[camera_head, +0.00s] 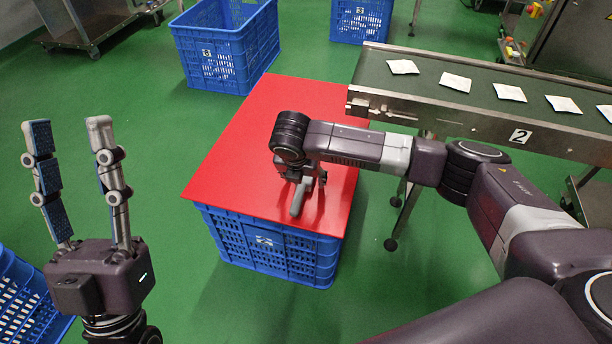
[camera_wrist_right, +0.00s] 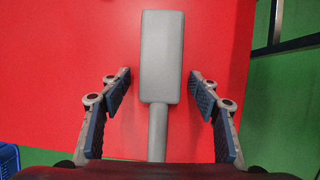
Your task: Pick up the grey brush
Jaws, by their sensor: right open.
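The grey brush (camera_wrist_right: 161,60) lies on the red board (camera_wrist_right: 60,70), its wide block ahead and its thin handle running back toward my right wrist. My right gripper (camera_wrist_right: 160,82) is open, with one finger on each side of the brush and a gap on both sides. In the head view my right gripper (camera_head: 308,190) points down over the red board (camera_head: 250,130); it and the arm hide most of the brush there. My left gripper (camera_head: 67,130) is open and empty, raised at the left, away from the board.
The board rests on a blue crate (camera_head: 270,250). A conveyor (camera_head: 450,105) with several white teabag packets (camera_head: 456,82) runs along the right. Other blue crates stand at the back (camera_head: 225,45) and lower left (camera_head: 25,300). Green floor (camera_head: 150,100) is clear around the board's left.

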